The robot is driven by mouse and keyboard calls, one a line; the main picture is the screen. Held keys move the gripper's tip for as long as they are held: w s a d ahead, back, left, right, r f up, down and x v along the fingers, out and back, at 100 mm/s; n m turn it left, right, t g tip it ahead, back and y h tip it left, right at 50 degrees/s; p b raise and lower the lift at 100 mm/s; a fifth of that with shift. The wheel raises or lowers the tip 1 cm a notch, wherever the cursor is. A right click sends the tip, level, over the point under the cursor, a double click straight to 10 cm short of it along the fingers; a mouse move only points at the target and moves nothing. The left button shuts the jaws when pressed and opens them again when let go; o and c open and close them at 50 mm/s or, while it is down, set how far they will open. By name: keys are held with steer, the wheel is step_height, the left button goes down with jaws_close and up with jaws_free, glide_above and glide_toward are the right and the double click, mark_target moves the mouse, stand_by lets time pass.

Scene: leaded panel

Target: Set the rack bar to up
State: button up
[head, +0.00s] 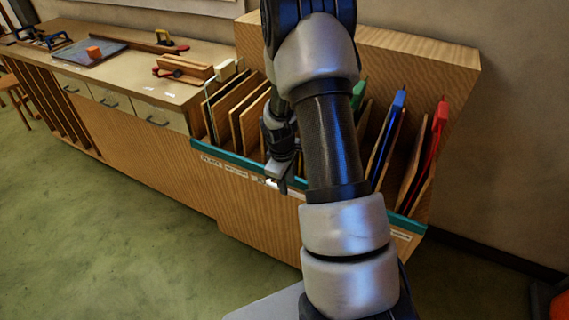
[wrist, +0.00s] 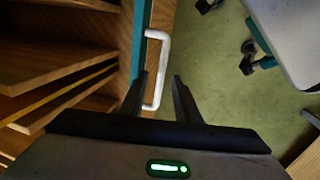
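The teal rack bar (head: 231,158) runs along the front top edge of the wooden rack, and part of it shows in the wrist view (wrist: 139,45). A white U-shaped handle (wrist: 164,65) sticks out from the bar. In the head view a small white piece of it (head: 271,182) shows beside my gripper (head: 281,184). In the wrist view my gripper (wrist: 159,76) is open, with its fingertips on either side of the handle's long part. I cannot tell whether they touch it. My arm hides the middle of the bar in the head view.
The rack holds upright wooden boards (head: 236,102) and panels with green, blue (head: 398,100) and red (head: 440,115) tops. A workbench (head: 135,72) with tools stands to the left. Green floor (head: 110,220) lies clear in front. A grey surface on wheels (wrist: 290,35) shows in the wrist view.

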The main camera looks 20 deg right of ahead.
step_height(320, 180, up, 16)
steer(key=s+a+p, duration=0.2)
steer(key=shift+a+f, duration=0.15)
steer(key=s+a+r+m+t+p, duration=0.1)
steer(key=s+a+r+m+p, duration=0.1)
steer(key=s+r, duration=0.4)
steer(key=s+a+r+m+t+y+p, duration=0.1)
steer(key=s+a+r+m+p, duration=0.2)
steer(key=r, duration=1.1)
steer(key=s+a+r+m+t+p, duration=0.2)
steer(key=s+a+r+p, duration=0.4)
steer(key=s+r, duration=0.5)
steer(key=shift+s+a+m+y, duration=0.2)
steer(key=shift+a+m+y, duration=0.1)
steer(key=shift+a+y, duration=0.1)
steer(key=shift+r, duration=0.1)
